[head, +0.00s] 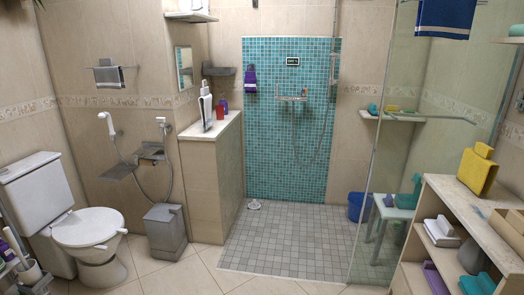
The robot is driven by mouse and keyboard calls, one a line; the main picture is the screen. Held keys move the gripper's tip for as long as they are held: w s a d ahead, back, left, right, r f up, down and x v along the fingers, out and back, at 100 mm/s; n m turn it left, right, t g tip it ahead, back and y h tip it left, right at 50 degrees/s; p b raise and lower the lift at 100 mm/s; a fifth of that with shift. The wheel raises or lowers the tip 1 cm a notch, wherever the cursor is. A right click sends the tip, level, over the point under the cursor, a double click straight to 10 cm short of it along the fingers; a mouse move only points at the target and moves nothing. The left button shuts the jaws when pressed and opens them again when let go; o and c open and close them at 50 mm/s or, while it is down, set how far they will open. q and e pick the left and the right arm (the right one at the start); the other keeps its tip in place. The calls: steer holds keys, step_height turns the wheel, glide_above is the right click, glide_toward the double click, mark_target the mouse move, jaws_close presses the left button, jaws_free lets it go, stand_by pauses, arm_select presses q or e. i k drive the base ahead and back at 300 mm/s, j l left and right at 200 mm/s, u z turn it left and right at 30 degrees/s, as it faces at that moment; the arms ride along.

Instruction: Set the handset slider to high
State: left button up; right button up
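A tall shower rail (335,55) runs up the right side of the teal tiled wall in the head view. A small fitting (332,89), which looks like the handset on its slider, sits low on the rail. It is too small to tell its exact setting. A grey hose (322,155) loops down below it. Another white handset (107,123) hangs on the left wall beside the toilet, with its own hose. Neither of my grippers is in view.
The shower floor (285,240) is clear in the middle. A glass panel (385,150) stands at its right. A cluttered shelf unit (470,215) is at the right front. A half wall (212,180) bounds the left; a blue bucket (356,206) stands behind the glass.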

mark_target(336, 81)
steer(key=i, duration=2.5)
steer(key=i+l+u, duration=0.1)
steer(key=i+u, duration=0.25)
steer(key=i, duration=0.2)
steer(key=i+l+u, duration=0.35)
steer(key=i, duration=0.2)
steer(key=i+l+u, duration=0.35)
steer(key=i, duration=0.2)
